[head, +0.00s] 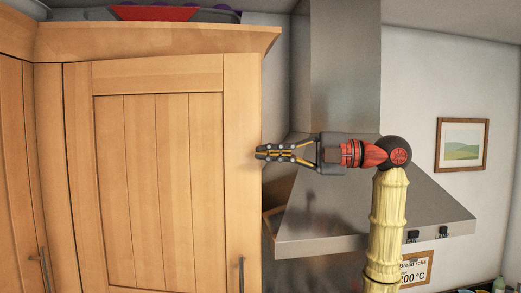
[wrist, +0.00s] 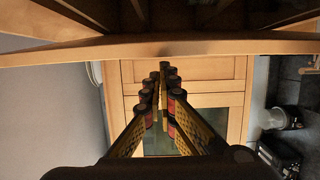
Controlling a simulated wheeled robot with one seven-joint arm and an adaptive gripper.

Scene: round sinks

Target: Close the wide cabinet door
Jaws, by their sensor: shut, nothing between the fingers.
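The wide wooden cabinet door (head: 160,190) fills the left of the head view, with a vertical bar handle (head: 241,275) low near its right edge. How far it stands from its frame cannot be told. My gripper (head: 260,153) is shut and empty, pointing left at the door's right edge about mid-height. Its tips overlap that edge in the picture; contact is unclear. In the wrist view my fingers (wrist: 165,75) show closed together, just below a long wooden edge (wrist: 220,46). Dark, shelf-like wooden parts lie above that edge.
A steel range hood (head: 370,215) stands behind and right of my gripper. A narrower cabinet door (head: 15,160) is at far left. A red item (head: 150,13) sits on top of the cabinet. Lower wooden fronts (wrist: 190,70) and a light pot (wrist: 285,118) show in the wrist view.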

